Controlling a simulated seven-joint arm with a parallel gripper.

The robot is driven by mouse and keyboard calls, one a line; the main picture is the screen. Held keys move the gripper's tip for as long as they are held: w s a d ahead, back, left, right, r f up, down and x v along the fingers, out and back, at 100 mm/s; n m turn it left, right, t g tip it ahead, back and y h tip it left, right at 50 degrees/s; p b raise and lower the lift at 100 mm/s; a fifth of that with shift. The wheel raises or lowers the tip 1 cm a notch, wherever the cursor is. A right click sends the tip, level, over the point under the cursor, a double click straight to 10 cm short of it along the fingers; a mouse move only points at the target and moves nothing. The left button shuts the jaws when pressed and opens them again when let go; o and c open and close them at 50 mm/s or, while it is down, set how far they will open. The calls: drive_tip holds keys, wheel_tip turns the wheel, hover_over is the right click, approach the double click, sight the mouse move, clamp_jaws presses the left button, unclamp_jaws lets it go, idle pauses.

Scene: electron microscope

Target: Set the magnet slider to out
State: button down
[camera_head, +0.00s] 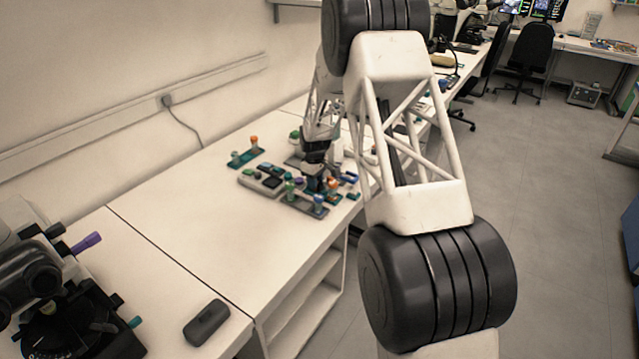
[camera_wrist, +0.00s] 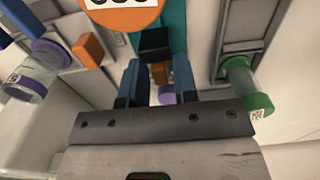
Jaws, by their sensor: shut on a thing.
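In the wrist view my gripper (camera_wrist: 157,72) has its two blue-and-black fingers either side of a small black block (camera_wrist: 155,42), and it is shut on it. The block stands in front of a teal strip (camera_wrist: 176,30); an orange part and a purple part show between the fingers below it. No label marks the magnet slider, so I cannot tell for certain that this block is its knob. In the head view my gripper (camera_head: 318,184) points down among the small coloured parts on the white bench (camera_head: 190,215). The grasp is too small to make out there.
In the wrist view a green-capped cylinder (camera_wrist: 238,78) stands right of the fingers. An orange block (camera_wrist: 90,50) and a purple-capped clear cylinder (camera_wrist: 45,60) are at left. An orange disc (camera_wrist: 122,12) lies above. In the head view a microscope (camera_head: 50,285) stands at lower left.

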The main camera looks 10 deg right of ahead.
drive_tip(key=shift+w+a, duration=0.15)
drive_tip(key=c, duration=1.1)
unclamp_jaws()
drive_tip(key=shift+c, duration=0.2)
drive_tip(key=shift+r, duration=0.15)
drive_tip(key=shift+r, duration=3.8)
drive_tip(key=shift+r, duration=0.1)
